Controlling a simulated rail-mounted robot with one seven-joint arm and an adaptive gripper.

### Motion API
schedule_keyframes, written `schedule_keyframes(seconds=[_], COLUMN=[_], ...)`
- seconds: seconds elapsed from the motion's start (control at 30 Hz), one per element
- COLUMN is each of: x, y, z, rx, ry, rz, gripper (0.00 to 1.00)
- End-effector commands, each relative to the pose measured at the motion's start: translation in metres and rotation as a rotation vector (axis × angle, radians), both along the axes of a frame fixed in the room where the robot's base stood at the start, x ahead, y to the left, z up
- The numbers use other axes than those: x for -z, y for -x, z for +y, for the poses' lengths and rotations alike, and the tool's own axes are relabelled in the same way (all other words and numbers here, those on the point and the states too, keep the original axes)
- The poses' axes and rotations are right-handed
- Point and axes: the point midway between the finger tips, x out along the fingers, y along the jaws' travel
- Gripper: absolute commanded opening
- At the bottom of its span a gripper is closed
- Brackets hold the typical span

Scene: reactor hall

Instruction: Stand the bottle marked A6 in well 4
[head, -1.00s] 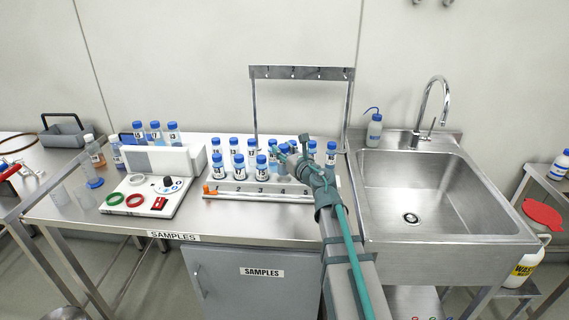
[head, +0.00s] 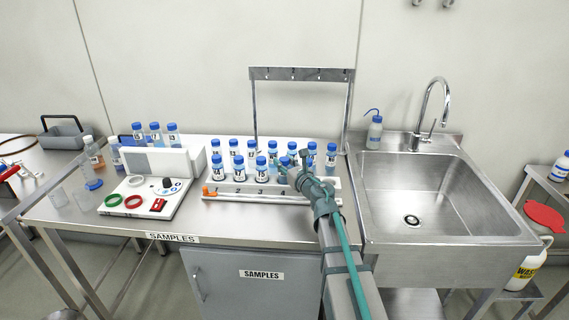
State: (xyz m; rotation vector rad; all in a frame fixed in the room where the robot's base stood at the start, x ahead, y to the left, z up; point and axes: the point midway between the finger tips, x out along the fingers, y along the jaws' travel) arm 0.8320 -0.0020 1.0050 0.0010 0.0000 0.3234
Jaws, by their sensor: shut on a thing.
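A white rack (head: 222,194) with numbered wells stands on the steel bench, and several blue-capped bottles stand in it. My gripper (head: 291,167) is at the front row of the rack, near the well 4 mark. It is shut on a blue-capped bottle (head: 284,161), whose body is mostly hidden by the jaws. Its label is not readable, so I cannot confirm A6. I cannot tell whether its base touches the well. A front-row bottle (head: 261,170) stands close on the left.
A white device (head: 150,195) with coloured rings stands left of the rack, with more bottles behind it. A steel frame with hooks (head: 301,74) rises behind the rack. A sink (head: 440,200) lies to the right.

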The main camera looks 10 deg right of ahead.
Motion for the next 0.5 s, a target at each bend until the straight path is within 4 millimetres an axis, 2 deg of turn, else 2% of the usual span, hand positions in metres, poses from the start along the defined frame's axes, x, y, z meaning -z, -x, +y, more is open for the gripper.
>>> schedule_keyframes(seconds=[0.03, 0.07, 0.1, 0.5], x=[0.0033, 0.0017, 0.0014, -0.0031], y=[0.0000, 0.0000, 0.0000, 0.0000], z=[0.0000, 0.0000, 0.0001, 0.0000], rx=[0.000, 0.000, 0.000, 0.000], ry=[0.000, 0.000, 0.000, 0.000], rz=[0.000, 0.000, 0.000, 0.000], gripper=[0.00, 0.42, 0.47, 0.47])
